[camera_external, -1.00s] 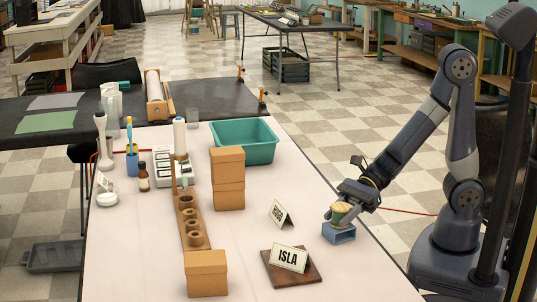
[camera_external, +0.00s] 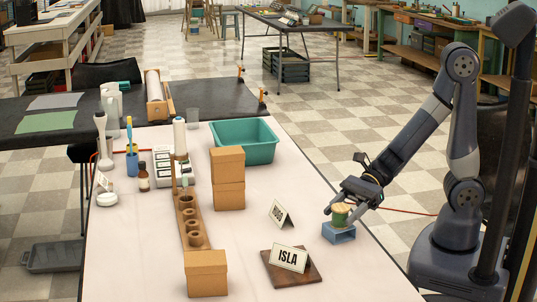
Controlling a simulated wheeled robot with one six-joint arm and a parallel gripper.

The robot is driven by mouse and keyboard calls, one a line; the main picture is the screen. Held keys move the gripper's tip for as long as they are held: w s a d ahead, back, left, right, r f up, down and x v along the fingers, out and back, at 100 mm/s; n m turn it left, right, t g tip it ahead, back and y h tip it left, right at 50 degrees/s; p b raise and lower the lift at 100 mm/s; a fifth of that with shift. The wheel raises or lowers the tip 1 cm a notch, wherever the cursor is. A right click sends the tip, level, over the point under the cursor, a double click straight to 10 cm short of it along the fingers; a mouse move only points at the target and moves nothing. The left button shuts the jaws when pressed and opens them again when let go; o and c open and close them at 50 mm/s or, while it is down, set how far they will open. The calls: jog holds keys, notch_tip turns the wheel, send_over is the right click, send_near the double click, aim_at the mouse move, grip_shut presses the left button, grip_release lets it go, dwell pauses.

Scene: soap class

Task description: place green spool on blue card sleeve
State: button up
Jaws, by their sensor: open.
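The green spool (camera_external: 340,217), with a pale tan top, stands upright on the blue card sleeve (camera_external: 338,235) near the table's right edge. My gripper (camera_external: 341,207) is at the spool's upper part, coming from the right. Its jaws are open around or just beside the spool's top; the small picture does not show whether a finger still touches it. The sleeve's top is partly hidden under the spool.
An ISLA sign (camera_external: 289,258) stands on a brown board (camera_external: 300,277), left of the sleeve. Another folded sign (camera_external: 281,213) stands behind. Stacked brown boxes (camera_external: 227,178), a teal tub (camera_external: 244,141) and a wooden rack (camera_external: 191,222) are farther left. White tabletop (camera_external: 345,285) is clear in front.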

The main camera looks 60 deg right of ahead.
jog(key=p+v, duration=0.3)
jog(key=v, duration=0.7)
jog(key=shift+d+r, duration=0.2)
jog(key=shift+d, duration=0.1)
jog(key=shift+s, duration=0.1)
jog(key=shift+a, duration=0.1)
jog(key=b+x, duration=0.3)
jog(key=x, duration=0.9)
jog(key=shift+f+b, duration=0.15)
jog(key=shift+b, duration=0.2)
jog(key=shift+f, duration=0.1)
